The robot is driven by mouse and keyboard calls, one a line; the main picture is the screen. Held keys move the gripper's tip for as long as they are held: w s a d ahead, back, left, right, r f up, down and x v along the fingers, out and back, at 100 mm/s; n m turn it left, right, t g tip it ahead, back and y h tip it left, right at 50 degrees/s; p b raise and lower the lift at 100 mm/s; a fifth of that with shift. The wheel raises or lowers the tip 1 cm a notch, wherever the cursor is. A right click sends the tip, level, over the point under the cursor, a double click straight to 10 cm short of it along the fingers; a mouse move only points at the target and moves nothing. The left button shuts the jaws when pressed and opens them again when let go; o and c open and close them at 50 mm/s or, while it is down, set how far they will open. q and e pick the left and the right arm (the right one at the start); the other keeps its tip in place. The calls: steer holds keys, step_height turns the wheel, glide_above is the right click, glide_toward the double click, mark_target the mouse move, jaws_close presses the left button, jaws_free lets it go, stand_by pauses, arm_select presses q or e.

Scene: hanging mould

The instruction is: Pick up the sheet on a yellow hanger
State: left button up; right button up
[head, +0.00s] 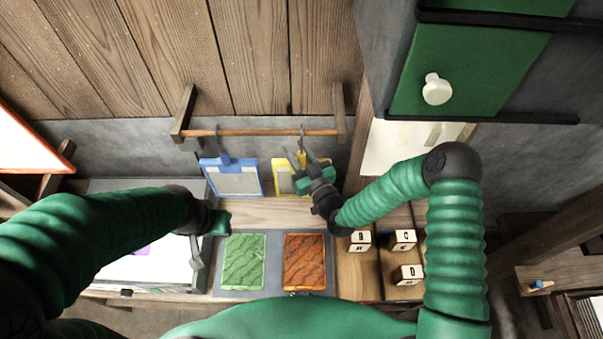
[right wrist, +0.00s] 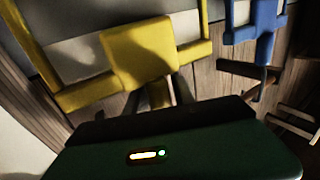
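The yellow hanger (head: 282,177) with a pale sheet in it hangs from the wooden rod, right of the blue hanger (head: 231,178). In the right wrist view the yellow hanger (right wrist: 139,52) fills the upper left, its broad tab close in front of the gripper. My right gripper (head: 299,156) is at the yellow hanger's top, below the rod. Its dark fingers look spread apart, with yellow showing between them; the tab partly hides their tips. I cannot make out a firm grip. My left gripper (head: 208,236) is low at left, over the bench, its fingers unclear.
The wooden rod (head: 262,132) runs between two wall brackets. Green (head: 244,262) and orange (head: 304,262) textured slabs lie on a grey mat below. Lettered blocks (head: 403,240) stand at right. A green cabinet door (head: 470,65) is at upper right.

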jaws_close()
stand_by(1.1)
